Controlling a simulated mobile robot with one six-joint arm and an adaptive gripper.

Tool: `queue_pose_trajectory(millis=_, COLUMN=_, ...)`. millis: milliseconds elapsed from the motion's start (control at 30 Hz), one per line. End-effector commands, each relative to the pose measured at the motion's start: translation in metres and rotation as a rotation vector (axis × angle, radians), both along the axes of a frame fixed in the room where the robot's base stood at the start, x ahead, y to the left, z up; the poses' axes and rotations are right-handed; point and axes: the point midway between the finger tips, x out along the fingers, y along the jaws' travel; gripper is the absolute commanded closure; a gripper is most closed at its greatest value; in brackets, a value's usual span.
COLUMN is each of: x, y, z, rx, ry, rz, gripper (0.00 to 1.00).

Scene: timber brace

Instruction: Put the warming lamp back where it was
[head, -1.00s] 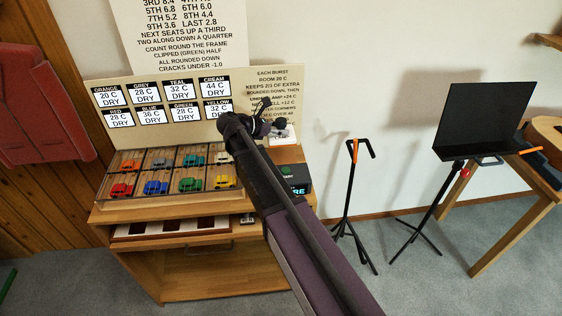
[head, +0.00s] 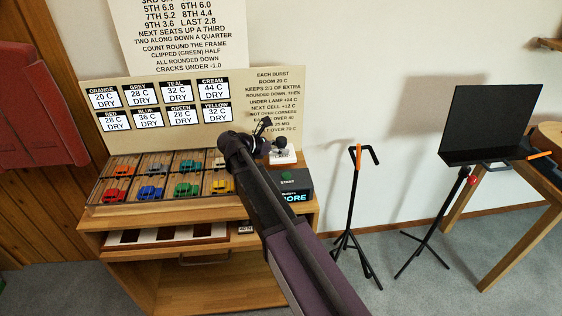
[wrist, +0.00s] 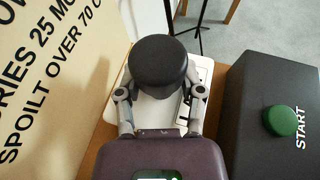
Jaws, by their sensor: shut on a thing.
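The warming lamp, as far as I can tell, is the dark round-topped thing (wrist: 160,62) between my fingers in the wrist view. My gripper (wrist: 160,110) is shut on it, one grey finger on each side. A white plate (wrist: 203,75) shows below and around it; I cannot tell whether the lamp touches the plate. In the head view my gripper (head: 265,138) is at the right end of the cell tray, beside the white plate (head: 284,157). My arm hides part of the lamp there.
A dark box (head: 291,184) with a green START button (wrist: 283,121) stands just right of the plate. The lettered board (wrist: 45,85) rises close on the left in the wrist view. The tray (head: 150,207) holds several small coloured cars. Black stands (head: 350,215) are on the floor to the right.

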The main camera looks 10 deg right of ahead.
Motion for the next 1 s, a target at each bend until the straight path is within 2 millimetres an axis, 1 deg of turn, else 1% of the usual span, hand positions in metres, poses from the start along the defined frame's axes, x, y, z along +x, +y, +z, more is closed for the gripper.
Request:
queue_pose_trajectory(millis=467, x=0.0, y=0.0, z=-0.003, rx=-0.001, ry=0.0, rz=0.0, gripper=1.0)
queue_pose_trajectory(millis=567, x=0.0, y=0.0, z=-0.008, rx=-0.001, ry=0.0, rz=0.0, gripper=1.0)
queue_pose_trajectory(millis=833, x=0.0, y=0.0, z=-0.03, rx=-0.001, ry=0.0, rz=0.0, gripper=1.0)
queue_pose_trajectory(millis=1000, x=0.0, y=0.0, z=-0.038, rx=-0.001, ry=0.0, rz=0.0, gripper=1.0)
